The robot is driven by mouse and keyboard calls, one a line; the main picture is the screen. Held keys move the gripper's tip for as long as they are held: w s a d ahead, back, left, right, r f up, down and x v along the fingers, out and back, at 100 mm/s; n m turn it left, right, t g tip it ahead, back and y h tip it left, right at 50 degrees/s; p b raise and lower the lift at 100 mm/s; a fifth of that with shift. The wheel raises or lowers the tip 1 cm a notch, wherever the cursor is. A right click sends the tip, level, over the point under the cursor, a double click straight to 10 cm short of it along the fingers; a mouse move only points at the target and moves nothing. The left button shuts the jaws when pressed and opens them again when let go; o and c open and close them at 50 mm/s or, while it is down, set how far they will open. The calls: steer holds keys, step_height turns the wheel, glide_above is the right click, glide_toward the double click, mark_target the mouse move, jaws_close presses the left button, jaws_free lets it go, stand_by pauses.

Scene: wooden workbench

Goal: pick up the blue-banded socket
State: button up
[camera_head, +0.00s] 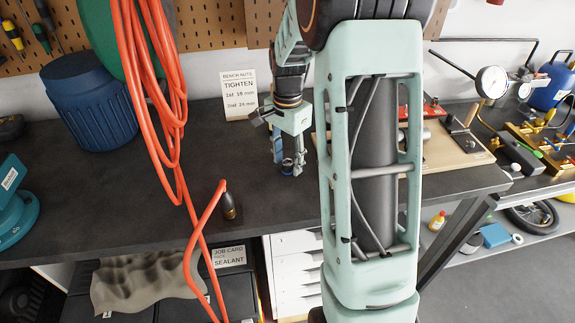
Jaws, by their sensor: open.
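The blue-banded socket (287,167) stands on the dark workbench (240,165), small and partly hidden by my gripper. Its blue band shows low between the fingers. My gripper (287,160) is open and points down at the socket, with its fingertips low around or just in front of it. I cannot tell whether either finger touches it. My mint-green arm crosses the middle of the view and hides the bench to the right of the gripper.
An orange hose (160,110) hangs in front of the bench on the left. A bench note card (239,96) stands behind the gripper. A blue ribbed container (90,103) is at the back left. A wooden board (455,150) with fixtures lies to the right.

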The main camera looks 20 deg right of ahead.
steer(key=shift+f, duration=0.65)
jaws_close()
steer(key=shift+r, duration=0.15)
